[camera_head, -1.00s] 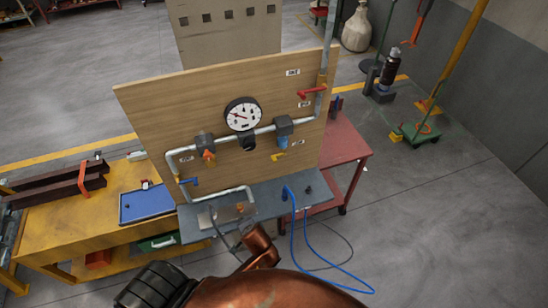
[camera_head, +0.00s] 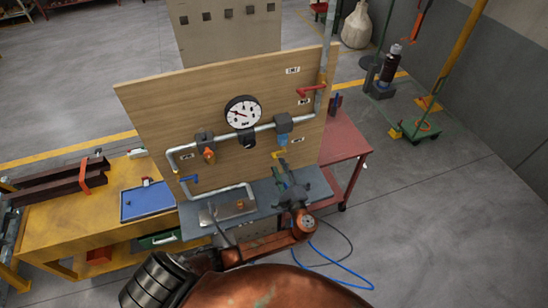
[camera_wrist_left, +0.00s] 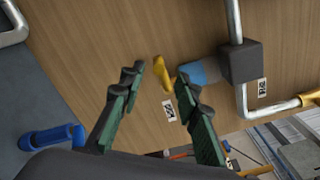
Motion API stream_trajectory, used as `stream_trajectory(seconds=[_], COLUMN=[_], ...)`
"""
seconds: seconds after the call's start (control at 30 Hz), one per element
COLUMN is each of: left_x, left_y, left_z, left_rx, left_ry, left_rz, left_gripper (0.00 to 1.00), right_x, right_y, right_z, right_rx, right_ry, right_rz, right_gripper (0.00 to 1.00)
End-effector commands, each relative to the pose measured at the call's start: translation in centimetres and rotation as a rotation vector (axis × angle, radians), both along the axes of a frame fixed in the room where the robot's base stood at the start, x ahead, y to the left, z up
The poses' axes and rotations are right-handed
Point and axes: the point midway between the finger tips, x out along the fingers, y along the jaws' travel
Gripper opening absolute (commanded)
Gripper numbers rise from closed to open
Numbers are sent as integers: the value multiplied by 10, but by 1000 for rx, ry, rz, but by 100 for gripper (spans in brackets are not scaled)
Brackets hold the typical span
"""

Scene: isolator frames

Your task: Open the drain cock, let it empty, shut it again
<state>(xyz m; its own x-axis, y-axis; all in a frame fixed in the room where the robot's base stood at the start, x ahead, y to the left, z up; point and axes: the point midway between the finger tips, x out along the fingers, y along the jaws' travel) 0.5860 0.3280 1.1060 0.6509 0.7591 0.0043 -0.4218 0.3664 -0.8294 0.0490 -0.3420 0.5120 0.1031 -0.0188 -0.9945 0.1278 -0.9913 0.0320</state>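The drain cock's yellow lever (camera_head: 278,154) sits low on the wooden board, below a blue bowl (camera_head: 282,140) hanging from a dark block on the pipe. In the left wrist view the yellow lever (camera_wrist_left: 160,80) shows just past my fingertips, in line with the gap between them, beside the blue bowl (camera_wrist_left: 201,72). My left gripper (camera_head: 283,167) is just below the lever in the head view. In the wrist view its green-padded fingers (camera_wrist_left: 161,84) are apart with nothing between them. No contact with the lever shows. My right gripper is not in view.
A gauge (camera_head: 243,112), an orange-knobbed unit (camera_head: 208,155), a blue-handled valve (camera_head: 189,179) and a red lever (camera_head: 311,90) are on the board's pipework. A grey shelf (camera_head: 190,228) juts out below. A blue hose (camera_head: 345,272) loops on the floor.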

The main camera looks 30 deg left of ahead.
Motion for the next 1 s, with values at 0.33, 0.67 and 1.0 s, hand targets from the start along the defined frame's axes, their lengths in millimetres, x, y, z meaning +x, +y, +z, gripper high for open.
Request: stream_trajectory(seconds=[0.33,0.67,1.0], left_x=[32,36,36], left_y=[39,44,44], left_z=[2,0,0], left_rx=[-2,-5,-5], left_ry=[-1,-1,-1], left_rz=[3,2,2], left_gripper=[30,30,11], right_x=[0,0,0], right_y=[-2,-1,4], right_z=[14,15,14], right_rx=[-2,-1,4], right_ry=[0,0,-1], right_rz=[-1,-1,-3], right_gripper=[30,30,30])
